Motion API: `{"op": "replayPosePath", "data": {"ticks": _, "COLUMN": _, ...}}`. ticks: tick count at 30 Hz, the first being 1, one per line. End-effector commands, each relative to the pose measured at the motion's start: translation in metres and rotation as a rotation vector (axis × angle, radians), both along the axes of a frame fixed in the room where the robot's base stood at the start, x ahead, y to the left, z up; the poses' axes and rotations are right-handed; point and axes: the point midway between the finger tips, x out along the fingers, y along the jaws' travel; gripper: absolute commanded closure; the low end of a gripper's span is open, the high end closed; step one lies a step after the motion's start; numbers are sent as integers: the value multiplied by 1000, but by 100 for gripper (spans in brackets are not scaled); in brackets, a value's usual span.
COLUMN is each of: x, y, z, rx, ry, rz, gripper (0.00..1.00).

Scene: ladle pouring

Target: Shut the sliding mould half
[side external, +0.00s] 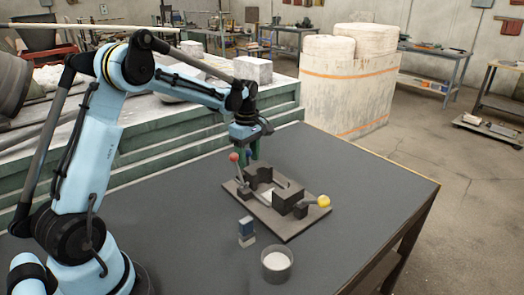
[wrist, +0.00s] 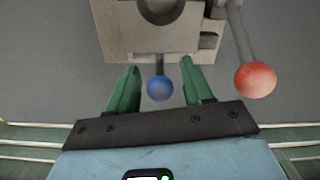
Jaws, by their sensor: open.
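The mould stands on a flat base plate (side external: 270,222) on the dark table. It shows two dark halves, the back one (side external: 258,173) and the front one (side external: 287,194), with a gap between them. A blue ball knob (wrist: 160,88) sits on a short rod at the mould's edge. A red ball (wrist: 255,80) tops a lever beside it, also seen in the side view (side external: 234,157). A yellow ball (side external: 323,201) is at the far right end. My gripper (wrist: 160,68) is open, its green fingers on either side of the blue knob, with gaps showing. In the side view it (side external: 249,150) points down behind the mould.
The table's right side (side external: 385,190) is clear. A green-sided bench (side external: 180,140) with pale blocks lies behind.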

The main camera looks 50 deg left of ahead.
Motion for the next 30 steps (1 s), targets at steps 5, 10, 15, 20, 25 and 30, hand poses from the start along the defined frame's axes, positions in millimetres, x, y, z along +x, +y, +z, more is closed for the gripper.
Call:
{"op": "replayPosePath", "data": {"ticks": 5, "x": 0, "y": 0, "z": -5, "rx": 0, "ry": 0, "rz": 0, "gripper": 49}}
{"op": "replayPosePath", "data": {"ticks": 10, "x": 0, "y": 0, "z": -5, "rx": 0, "ry": 0, "rz": 0, "gripper": 49}}
{"op": "replayPosePath", "data": {"ticks": 15, "x": 0, "y": 0, "z": -5, "rx": 0, "ry": 0, "rz": 0, "gripper": 71}}
{"op": "replayPosePath", "data": {"ticks": 20, "x": 0, "y": 0, "z": -5, "rx": 0, "ry": 0, "rz": 0, "gripper": 95}}
{"op": "replayPosePath", "data": {"ticks": 25, "x": 0, "y": 0, "z": -5, "rx": 0, "ry": 0, "rz": 0, "gripper": 100}}
{"op": "replayPosePath", "data": {"ticks": 30, "x": 0, "y": -6, "z": -5, "rx": 0, "ry": 0, "rz": -2, "gripper": 100}}
